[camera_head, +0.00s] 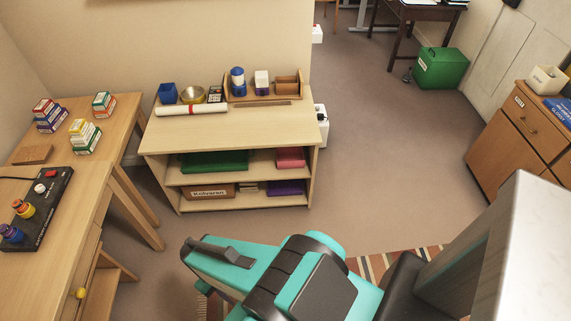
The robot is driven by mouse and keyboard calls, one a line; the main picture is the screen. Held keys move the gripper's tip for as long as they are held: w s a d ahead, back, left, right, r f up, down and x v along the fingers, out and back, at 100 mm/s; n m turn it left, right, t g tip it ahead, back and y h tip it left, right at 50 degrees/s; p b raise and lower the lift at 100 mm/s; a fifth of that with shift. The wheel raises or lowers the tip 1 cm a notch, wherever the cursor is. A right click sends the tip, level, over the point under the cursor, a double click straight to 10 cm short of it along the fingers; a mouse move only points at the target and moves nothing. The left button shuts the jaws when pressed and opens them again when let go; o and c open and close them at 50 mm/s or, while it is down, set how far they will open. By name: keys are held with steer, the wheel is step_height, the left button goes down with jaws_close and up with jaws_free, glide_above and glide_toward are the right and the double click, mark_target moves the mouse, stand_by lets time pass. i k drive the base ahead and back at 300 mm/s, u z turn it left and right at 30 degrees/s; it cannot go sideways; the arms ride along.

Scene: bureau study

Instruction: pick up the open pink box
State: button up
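A pink thing (291,157) lies on the upper shelf at the right end of the low wooden shelf unit (222,133). It is small and shaded by the unit's top, so I cannot tell whether it is an open box. No other pink box shows. The end of my teal and black arm, with my gripper (196,250), is in the lower middle, in front of the shelf unit and apart from it. I cannot see whether its fingers are open or shut.
A green folded thing (215,161), a box labelled Kelvaren (208,191) and a purple thing (286,187) share the shelves. A wooden desk (75,190) stands left, a drawer cabinet (520,130) right. Brown floor (390,170) is clear between.

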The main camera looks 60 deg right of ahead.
mark_target(289, 157)
steer(key=z, duration=0.1)
steer(key=i, duration=0.95)
steer(key=u, duration=0.05)
